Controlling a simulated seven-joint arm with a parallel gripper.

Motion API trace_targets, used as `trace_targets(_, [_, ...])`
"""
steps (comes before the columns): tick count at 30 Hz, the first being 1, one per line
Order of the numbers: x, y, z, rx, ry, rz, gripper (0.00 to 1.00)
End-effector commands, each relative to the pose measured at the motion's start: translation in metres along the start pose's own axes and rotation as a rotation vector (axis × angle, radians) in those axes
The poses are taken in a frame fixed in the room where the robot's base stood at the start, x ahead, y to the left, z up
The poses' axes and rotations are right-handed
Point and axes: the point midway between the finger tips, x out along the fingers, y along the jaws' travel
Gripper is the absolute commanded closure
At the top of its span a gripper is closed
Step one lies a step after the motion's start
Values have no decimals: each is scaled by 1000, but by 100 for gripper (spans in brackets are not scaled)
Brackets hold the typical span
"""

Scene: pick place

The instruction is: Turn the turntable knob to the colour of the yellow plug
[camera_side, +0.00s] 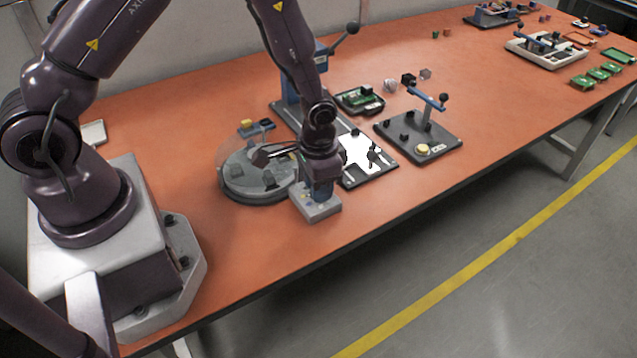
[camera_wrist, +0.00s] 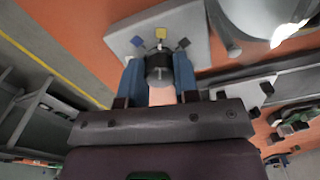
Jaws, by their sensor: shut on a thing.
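The turntable (camera_side: 245,188) is a round grey disc with a clear guard and some dark blocks on it. A small yellow piece (camera_side: 247,123), which looks like the yellow plug, shows at its far edge. The grey knob box (camera_side: 318,211) stands at the turntable's near right. In the wrist view the dark round knob (camera_wrist: 158,62) sits between the blue fingers of my gripper (camera_wrist: 159,76), which is shut on it. Blue, yellow (camera_wrist: 160,33) and dark marks lie on the box beyond the knob.
A dark plate with a white patch (camera_side: 358,152) lies right of my gripper. Behind it are a press with a lever (camera_side: 292,95) and a green board in a tray (camera_side: 360,100). A lever fixture (camera_side: 418,138) stands farther right. The front table strip is clear.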

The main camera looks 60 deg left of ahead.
Motion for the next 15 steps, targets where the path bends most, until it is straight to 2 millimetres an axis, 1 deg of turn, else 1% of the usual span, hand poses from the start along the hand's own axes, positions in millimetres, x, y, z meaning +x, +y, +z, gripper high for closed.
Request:
trace_targets(6, [-1, 0, 1, 42, -3, 0, 95])
trace_targets(15, [-1, 0, 1, 47, -3, 0, 95])
